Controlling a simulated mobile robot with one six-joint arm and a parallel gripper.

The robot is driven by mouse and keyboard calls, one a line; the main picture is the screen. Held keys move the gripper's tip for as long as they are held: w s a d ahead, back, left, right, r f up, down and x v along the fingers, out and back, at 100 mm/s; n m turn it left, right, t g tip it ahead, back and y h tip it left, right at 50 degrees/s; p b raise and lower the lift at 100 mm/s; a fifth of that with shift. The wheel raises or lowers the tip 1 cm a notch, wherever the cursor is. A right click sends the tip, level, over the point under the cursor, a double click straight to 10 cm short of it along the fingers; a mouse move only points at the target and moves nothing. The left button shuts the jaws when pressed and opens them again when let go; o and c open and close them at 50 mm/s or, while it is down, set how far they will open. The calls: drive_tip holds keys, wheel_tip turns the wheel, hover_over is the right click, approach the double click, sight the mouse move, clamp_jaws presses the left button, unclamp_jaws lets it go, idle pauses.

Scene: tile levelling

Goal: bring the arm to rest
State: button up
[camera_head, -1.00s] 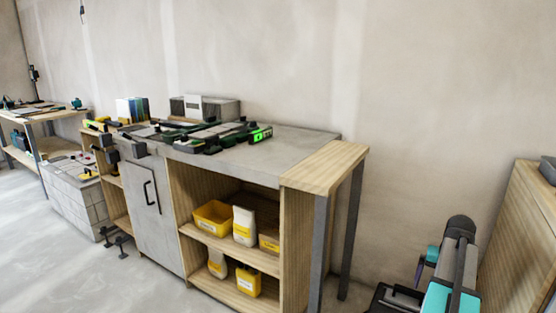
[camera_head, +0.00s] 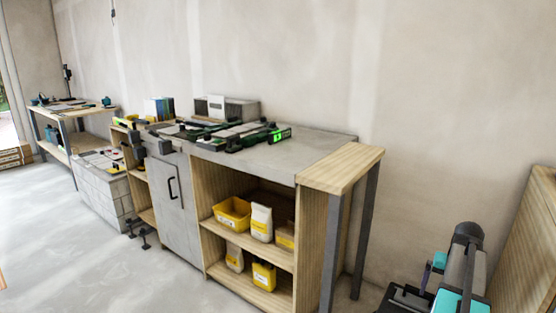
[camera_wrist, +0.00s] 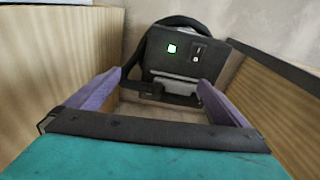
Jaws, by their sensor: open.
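My arm is folded low at the lower right of the head view, with teal and dark grey links. My gripper (camera_wrist: 157,88) shows in the wrist view with its two purple fingers spread wide apart. Nothing is held between the fingers. One purple finger also shows beside the arm in the head view. The gripper hangs clear of the workbench (camera_head: 340,175), which stands to its left in the head view.
The bench top holds dark-green tools and a device with a lit green display (camera_head: 280,134). Its shelves hold a yellow bin (camera_head: 232,212) and a white bag (camera_head: 261,222). A wooden panel (camera_head: 527,245) stands close at the right. Open floor (camera_head: 70,255) lies at the left.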

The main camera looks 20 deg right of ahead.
drive_tip(key=w+a+f+n+g+y+p, duration=0.1)
drive_tip(key=w+a+f+p, duration=0.2)
drive_tip(key=a, duration=0.5)
drive_tip(key=w+a+f+n+g+p, duration=0.1)
drive_tip(key=w+a+f+n+p, duration=0.15)
drive_tip(key=a, duration=0.55)
drive_tip(key=w+a+f+n+y+p, duration=0.1)
drive_tip(key=w+a+f+p, duration=0.2)
drive_tip(key=a, duration=0.5)
drive_tip(key=s+a+f+n+g+p, duration=0.1)
drive_tip(key=s+a+f+p, duration=0.15)
drive_tip(key=a, duration=0.55)
drive_tip(key=s+a+f+n+g+p, duration=0.1)
drive_tip(key=a+f+p, duration=0.2)
drive_tip(key=a, duration=0.4)
drive_tip(key=s+a+f+n+g+p, duration=0.1)
drive_tip(key=s+a+f+p, duration=0.1)
drive_tip(key=s+a, duration=0.6)
drive_tip(key=s+a+f+n+g+h+p, duration=0.1)
drive_tip(key=s+a+p, duration=0.4)
drive_tip(key=s, duration=0.6)
drive_tip(key=shift+s+a+f+n+p, duration=0.3)
drive_tip(key=shift+a+f+n, duration=0.45)
drive_tip(key=shift+a+f, duration=0.5)
drive_tip(key=shift+a+r, duration=0.1)
drive_tip(key=shift+r, duration=0.1)
